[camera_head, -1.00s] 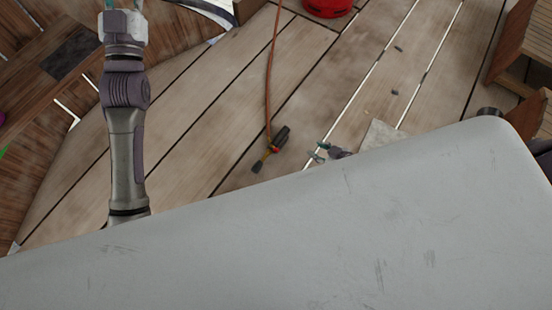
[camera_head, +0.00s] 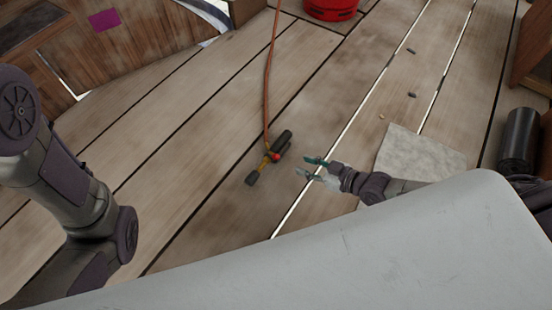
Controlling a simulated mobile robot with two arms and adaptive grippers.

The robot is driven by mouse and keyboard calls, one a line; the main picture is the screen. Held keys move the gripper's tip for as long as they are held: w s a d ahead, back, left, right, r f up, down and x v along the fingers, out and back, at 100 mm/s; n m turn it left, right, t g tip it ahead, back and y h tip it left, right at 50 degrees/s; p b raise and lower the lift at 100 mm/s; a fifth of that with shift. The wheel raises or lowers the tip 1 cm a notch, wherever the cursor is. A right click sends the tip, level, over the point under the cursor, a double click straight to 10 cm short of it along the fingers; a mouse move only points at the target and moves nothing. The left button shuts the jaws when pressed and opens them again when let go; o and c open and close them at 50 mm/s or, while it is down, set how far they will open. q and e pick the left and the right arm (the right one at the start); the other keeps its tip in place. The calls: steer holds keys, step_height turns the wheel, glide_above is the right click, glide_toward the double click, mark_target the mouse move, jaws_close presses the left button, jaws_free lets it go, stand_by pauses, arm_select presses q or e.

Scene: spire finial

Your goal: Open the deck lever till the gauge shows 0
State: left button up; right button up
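My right gripper (camera_head: 312,168) comes in from the right, low over the deck. Its two teal fingers are apart with nothing between them. Just left of it in the picture lies a torch-like fitting (camera_head: 268,160) with a black handle, a yellow part and a red knob, at the end of an orange hose (camera_head: 268,90). The fingers appear apart from it. I cannot make out a distinct deck lever or a gauge reading. My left arm shows bent at the left, but its gripper is out of view.
A red cylinder (camera_head: 331,8) stands at the top. A pale square slab (camera_head: 420,152) lies right of the fitting. A black cylinder (camera_head: 518,140) and wooden furniture (camera_head: 535,50) are at the right. Wooden panelling (camera_head: 120,35) is at upper left. The middle planks are mostly clear.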

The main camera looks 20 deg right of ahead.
mark_target(278, 157)
steer(key=b+x, duration=0.5)
steer(key=x, duration=0.5)
steer(key=shift+w+f, duration=0.1)
steer(key=shift+f, duration=0.15)
steer(key=shift+b+x, duration=0.35)
steer(key=shift+x, duration=0.45)
steer(key=shift+r, duration=0.1)
jaws_close()
